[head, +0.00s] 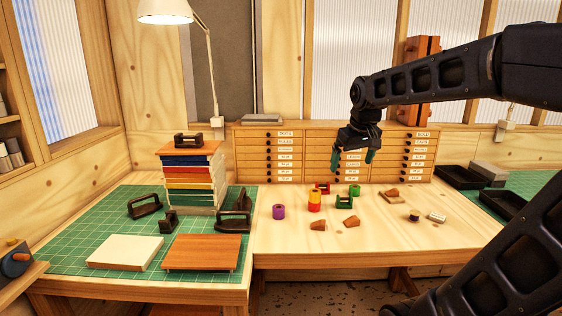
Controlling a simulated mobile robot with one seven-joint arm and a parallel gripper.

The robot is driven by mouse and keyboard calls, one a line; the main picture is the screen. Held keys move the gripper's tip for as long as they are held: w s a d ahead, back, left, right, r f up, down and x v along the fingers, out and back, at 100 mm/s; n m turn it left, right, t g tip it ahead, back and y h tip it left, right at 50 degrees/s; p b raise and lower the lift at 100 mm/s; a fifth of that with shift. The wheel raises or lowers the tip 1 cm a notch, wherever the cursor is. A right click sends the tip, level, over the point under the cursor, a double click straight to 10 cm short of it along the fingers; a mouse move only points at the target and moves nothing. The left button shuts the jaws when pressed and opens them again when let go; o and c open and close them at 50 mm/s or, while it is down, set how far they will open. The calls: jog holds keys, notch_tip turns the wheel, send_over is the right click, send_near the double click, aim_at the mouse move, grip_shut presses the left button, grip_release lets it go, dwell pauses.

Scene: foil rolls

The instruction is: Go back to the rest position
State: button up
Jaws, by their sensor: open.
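My gripper (352,160) hangs in the air above the back of the wooden table, in front of the drawer cabinet. Its two green-tipped fingers point down and stand apart, with nothing between them. My dark arm reaches in from the right. Below the gripper are small foil rolls and holders: a purple roll (279,211), a red and yellow stack (314,201), a green roll (354,191), a red holder (322,188) and a green holder (344,202). The gripper is apart from all of them.
Wooden wedges (351,222) and small pieces lie on the table's right half. A stack of coloured books (191,180), black-handled tools (144,206) and two boards (202,252) sit on the green mat (62,243). The drawer cabinet (252,155) bounds the back; black trays (461,177) stand right.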

jog(key=s+d+f+m, duration=0.4)
jog(key=s+d+f, duration=0.3)
jog(key=s, duration=0.4)
jog(key=shift+s+d+f+t+h, duration=0.2)
jog(key=shift+s+t+h, duration=0.1)
jog(key=shift+t, duration=0.1)
